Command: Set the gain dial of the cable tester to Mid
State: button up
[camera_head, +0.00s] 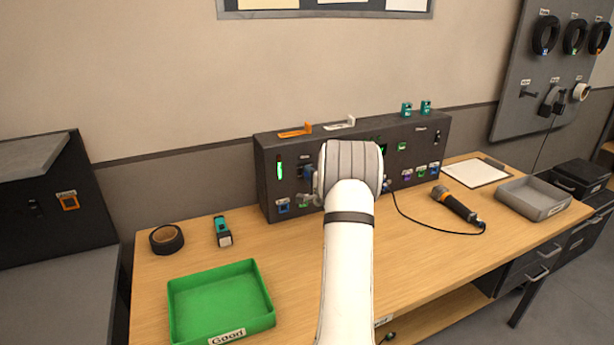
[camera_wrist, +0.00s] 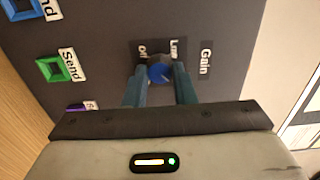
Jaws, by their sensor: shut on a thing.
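In the wrist view the gain dial (camera_wrist: 157,74) is a small round blue knob on the dark panel of the cable tester (camera_wrist: 100,25). A "Gain" label (camera_wrist: 206,58) is beside it, and "Off" and "Low" marks show at its edge. Any Mid mark is hidden, and I cannot tell the pointer's setting. My gripper (camera_wrist: 160,80) is shut on the dial, one finger on each side.
Send sockets, one blue (camera_wrist: 22,8) and one green (camera_wrist: 55,69), sit close to the dial. The front middle is clear.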

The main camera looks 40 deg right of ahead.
jog(key=shift+w+a+f, duration=0.1)
jog(key=shift+a+f, duration=0.1)
jog(key=shift+a, duration=0.1)
jog(key=o, duration=0.8)
jog(key=shift+w, duration=0.1)
jog(key=shift+o, duration=1)
jog(key=shift+d+r, duration=0.15)
jog(key=b+v, duration=0.1)
jog(key=v, duration=0.7)
